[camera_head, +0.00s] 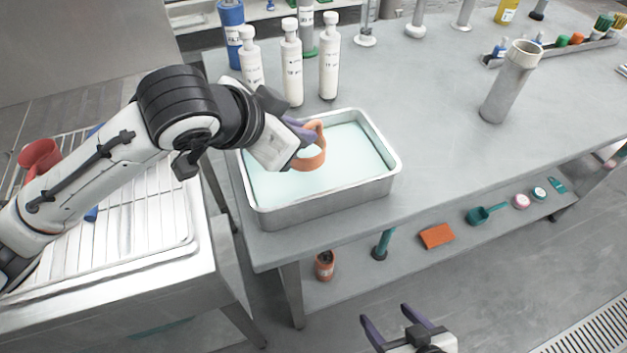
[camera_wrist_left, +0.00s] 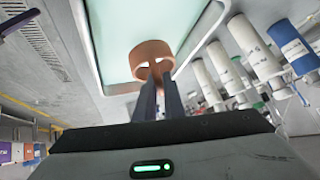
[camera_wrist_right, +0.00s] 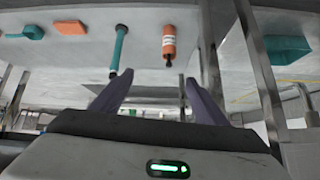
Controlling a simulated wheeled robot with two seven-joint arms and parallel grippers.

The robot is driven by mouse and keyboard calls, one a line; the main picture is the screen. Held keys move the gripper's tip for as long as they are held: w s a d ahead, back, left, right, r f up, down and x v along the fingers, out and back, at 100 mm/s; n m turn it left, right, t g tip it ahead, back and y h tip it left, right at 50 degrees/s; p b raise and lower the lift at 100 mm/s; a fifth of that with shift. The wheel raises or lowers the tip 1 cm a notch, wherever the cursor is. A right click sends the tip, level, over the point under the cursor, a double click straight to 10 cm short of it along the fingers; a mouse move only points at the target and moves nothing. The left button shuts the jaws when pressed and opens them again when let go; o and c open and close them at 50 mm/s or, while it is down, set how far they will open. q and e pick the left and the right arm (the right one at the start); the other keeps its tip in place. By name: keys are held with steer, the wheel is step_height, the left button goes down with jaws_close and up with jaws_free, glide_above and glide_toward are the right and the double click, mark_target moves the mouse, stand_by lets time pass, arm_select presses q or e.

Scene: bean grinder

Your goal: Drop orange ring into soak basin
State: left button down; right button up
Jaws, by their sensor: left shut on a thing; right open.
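The orange ring (camera_head: 316,160) is gripped by my left gripper (camera_head: 306,136) and is over the soak basin in the head view. The ring also shows in the left wrist view (camera_wrist_left: 151,55), between the fingertips (camera_wrist_left: 157,82). The soak basin (camera_head: 318,205) is a metal tray of pale blue-green liquid on the table. The ring appears just above the liquid or touching it; I cannot tell which. My right gripper (camera_head: 401,326) is open and empty, low in front of the table; its spread fingers show in the right wrist view (camera_wrist_right: 160,95).
White bottles (camera_head: 291,62) and a blue bottle (camera_head: 231,35) stand behind the basin. A grey cylinder (camera_head: 508,85) stands to the right. A wire rack (camera_head: 140,215) is at the left. The lower shelf holds an orange block (camera_head: 436,236) and a teal scoop (camera_head: 484,214).

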arm_select(q)
steer(key=shift+f+b, duration=0.35)
steer(key=shift+f, duration=0.4)
steer(key=c, duration=1.8)
jaws_free()
arm_select(e)
steer(key=shift+w+a, duration=0.4)
steer(key=shift+a, duration=0.1)
arm_select(q)
steer(key=shift+s, duration=0.1)
steer(key=p+v, duration=0.1)
steer(key=v, duration=0.9)
steer(key=shift+r, duration=0.2)
arm_select(e)
steer(key=shift+d+r, duration=0.2)
steer(key=shift+r, duration=0.1)
steer(key=shift+s, duration=0.1)
